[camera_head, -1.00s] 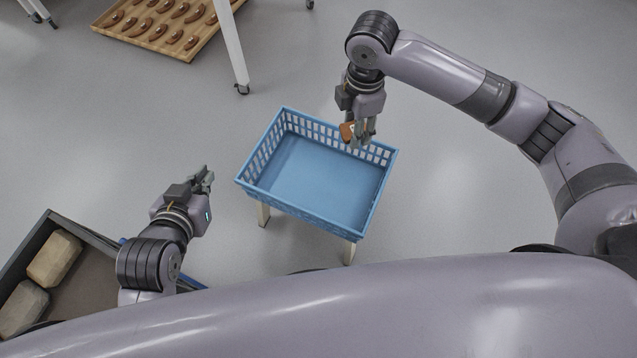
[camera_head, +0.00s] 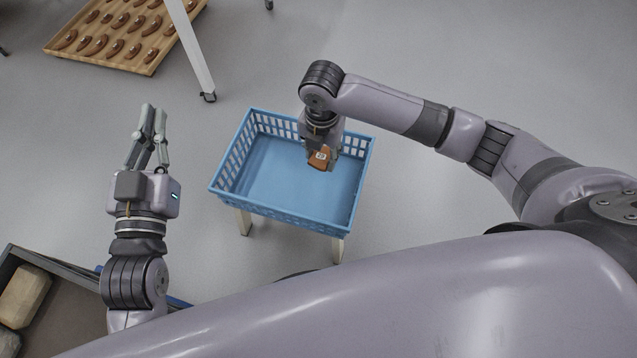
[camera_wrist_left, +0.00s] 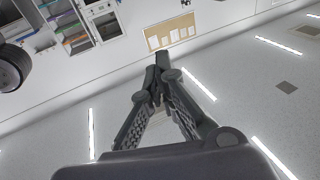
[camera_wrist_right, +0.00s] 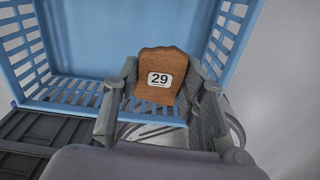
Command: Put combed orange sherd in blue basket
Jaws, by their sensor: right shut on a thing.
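The combed orange sherd (camera_head: 321,158), orange-brown with a white label, is held in my right gripper (camera_head: 326,160). In the right wrist view the sherd (camera_wrist_right: 160,70) shows the number 29 and sits between the two fingers. The blue basket (camera_head: 290,218) stands on light legs; in the head view the sherd appears over its back right part. Whether the sherd touches the basket cannot be told. My left gripper (camera_head: 148,135) is left of the basket, pointing away and empty. In the left wrist view its fingers (camera_wrist_left: 160,75) come close together at the tips.
A wooden tray (camera_head: 148,68) with several brown curved pieces lies at the back left, near a white table leg (camera_head: 192,50). A dark bin (camera_head: 50,310) with beige blocks (camera_head: 24,290) is at the front left. The basket floor looks empty.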

